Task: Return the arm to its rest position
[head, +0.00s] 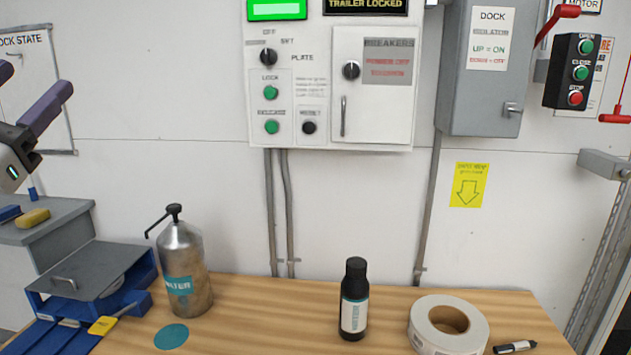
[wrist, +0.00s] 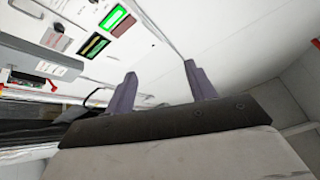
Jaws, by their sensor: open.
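My gripper (wrist: 162,92) shows in the wrist view with its two purple-grey fingers apart and nothing between them. In the head view my gripper (head: 36,98) is at the far left edge, partly cut off by the frame. It is raised in front of the white wall, above the grey cabinet and left of the control panel. It touches nothing that I can see. Most of my arm is out of view.
A wooden bench (head: 255,320) holds a metal water can (head: 185,275), a dark bottle (head: 354,300), a tape roll (head: 449,325) and a marker (head: 515,347). A blue tray (head: 130,310) stands left. The control panel (head: 330,75) and grey dock box (head: 483,70) are on the wall.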

